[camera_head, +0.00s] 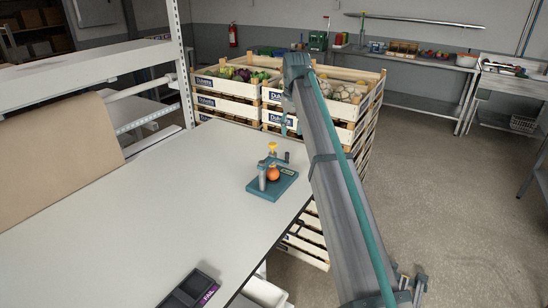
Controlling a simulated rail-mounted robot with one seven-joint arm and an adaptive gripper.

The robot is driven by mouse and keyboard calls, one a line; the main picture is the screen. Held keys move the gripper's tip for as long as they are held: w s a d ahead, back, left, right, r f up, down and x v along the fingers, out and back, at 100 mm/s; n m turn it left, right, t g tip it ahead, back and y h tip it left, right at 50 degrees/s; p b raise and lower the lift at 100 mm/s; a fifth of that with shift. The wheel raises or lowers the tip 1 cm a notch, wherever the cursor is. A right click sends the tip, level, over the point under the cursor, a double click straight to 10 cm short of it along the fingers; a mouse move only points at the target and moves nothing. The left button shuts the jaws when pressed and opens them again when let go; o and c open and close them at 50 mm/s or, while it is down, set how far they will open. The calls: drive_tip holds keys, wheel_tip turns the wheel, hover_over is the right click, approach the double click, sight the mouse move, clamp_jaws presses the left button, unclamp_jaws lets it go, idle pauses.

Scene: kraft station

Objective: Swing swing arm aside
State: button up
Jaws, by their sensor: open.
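A small teal fixture (280,187) stands on the pale worktop, near its right edge. It carries a grey upright cylinder (262,176), a round orange-red item (272,173) and a yellow knob (272,147) on top behind them. The swing arm cannot be told clearly from the other small parts of the fixture at this size. My arm rises from the lower right and bends at the top. My gripper (285,126) hangs below that bend, small in the picture, open, above and behind the fixture and apart from it. Its fingertips are hard to make out.
The worktop (130,225) is clear left of the fixture. A dark tray (190,288) with a purple label lies at its front edge. Stacked produce crates (230,106) stand behind. A white shelf frame (182,60) and a brown roll (60,145) stand at left.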

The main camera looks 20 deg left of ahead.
sight(287, 153)
drive_tip(key=shift+s+a+r+g+h, duration=0.1)
drive_tip(key=shift+s+a+g+h, duration=0.1)
drive_tip(key=shift+s+g, duration=0.2)
drive_tip(key=shift+s+a+r+g+h, duration=0.1)
drive_tip(key=shift+s+a+g+h, duration=0.1)
drive_tip(key=shift+s+g, duration=0.15)
wheel_tip(287, 153, down, 10)
drive_tip(key=p, duration=0.3)
clamp_jaws()
